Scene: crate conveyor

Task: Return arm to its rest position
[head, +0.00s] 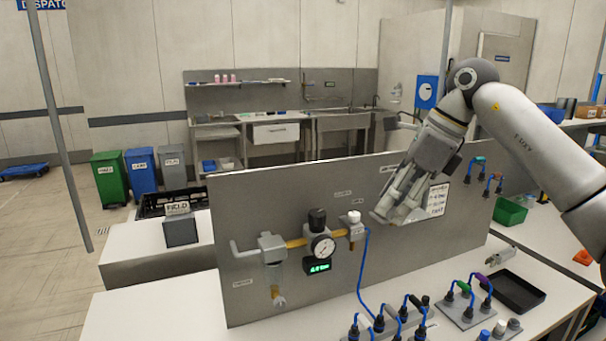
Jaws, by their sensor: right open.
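My right gripper (392,212) hangs in front of the upright grey panel (285,200), fingers pointing down and left. It is open and nothing shows between its fingers. My right arm comes in from the right edge and bends at a dark joint above the panel. The gripper covers part of a white printed sheet (437,200) on the panel. My left gripper is not in view.
A blue hose (362,275) runs from the valve down to the bench. Blue-looped connectors (465,300), a black tray (517,290) and a green bin (510,210) stand on the right. A black crate (165,203) is behind the panel at left. The front left bench top (150,310) is clear.

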